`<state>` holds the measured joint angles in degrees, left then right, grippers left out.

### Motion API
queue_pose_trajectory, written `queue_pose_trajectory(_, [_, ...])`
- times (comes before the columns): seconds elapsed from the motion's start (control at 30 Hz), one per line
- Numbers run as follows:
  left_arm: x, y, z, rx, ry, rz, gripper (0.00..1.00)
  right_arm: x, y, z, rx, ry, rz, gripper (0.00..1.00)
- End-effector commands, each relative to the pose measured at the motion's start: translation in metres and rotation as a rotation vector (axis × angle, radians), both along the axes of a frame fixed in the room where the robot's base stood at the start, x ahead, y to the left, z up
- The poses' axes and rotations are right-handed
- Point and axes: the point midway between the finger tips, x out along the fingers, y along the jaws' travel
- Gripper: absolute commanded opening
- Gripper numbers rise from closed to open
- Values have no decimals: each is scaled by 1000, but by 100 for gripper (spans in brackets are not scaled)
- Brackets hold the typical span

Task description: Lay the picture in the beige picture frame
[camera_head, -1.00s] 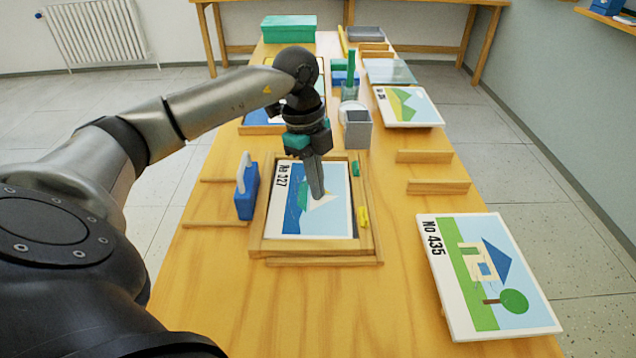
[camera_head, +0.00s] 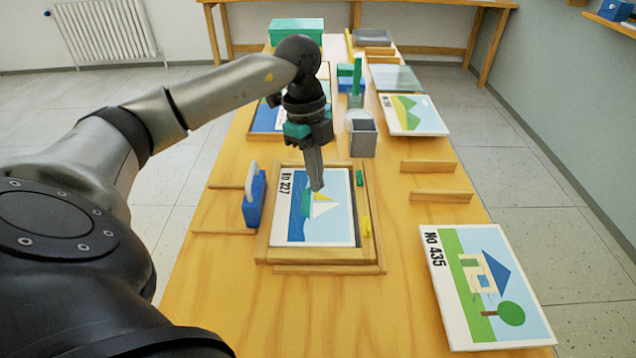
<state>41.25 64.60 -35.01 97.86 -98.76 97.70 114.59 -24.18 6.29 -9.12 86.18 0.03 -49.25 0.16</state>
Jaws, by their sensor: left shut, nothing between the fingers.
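I cannot tell whether the picture sits fully flat in the frame. My left gripper (camera_head: 317,188) points down over the picture, shut and empty, its fingertips covering part of the sail. It looks slightly above the surface. My right gripper is not in view.
A green piece (camera_head: 360,178) and a yellow piece (camera_head: 366,226) are at the frame's right side. A blue block with a pale handle (camera_head: 255,198) stands left. Picture No 435 (camera_head: 484,285) lies front right. A grey container (camera_head: 363,140) stands behind. The front table is clear.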

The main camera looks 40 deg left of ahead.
Motion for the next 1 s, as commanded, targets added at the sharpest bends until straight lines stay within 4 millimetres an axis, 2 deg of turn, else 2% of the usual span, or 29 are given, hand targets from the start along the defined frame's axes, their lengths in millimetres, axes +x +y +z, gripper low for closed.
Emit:
queue_pose_trajectory(0.03, [1, 3, 18, 1, -5, 2, 0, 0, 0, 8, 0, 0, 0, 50])
queue_pose_trajectory(0.1, [1, 6, 35, 1, -4, 2, 0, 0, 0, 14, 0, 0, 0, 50])
queue_pose_trajectory(0.3, [1, 14, 80, 2, -1, 2, 0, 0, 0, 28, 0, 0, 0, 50])
queue_pose_trajectory(0.4, [1, 17, 96, 3, 3, 3, 0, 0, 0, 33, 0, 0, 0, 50])
queue_pose_trajectory(0.6, [0, 20, 112, 4, 7, 2, 0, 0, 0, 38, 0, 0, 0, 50])
queue_pose_trajectory(0.87, [0, 21, 113, 4, 7, 1, 0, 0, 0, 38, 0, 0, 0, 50])
queue_pose_trajectory(1.0, [0, 21, 121, 4, 7, 1, 0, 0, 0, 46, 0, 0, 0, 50])
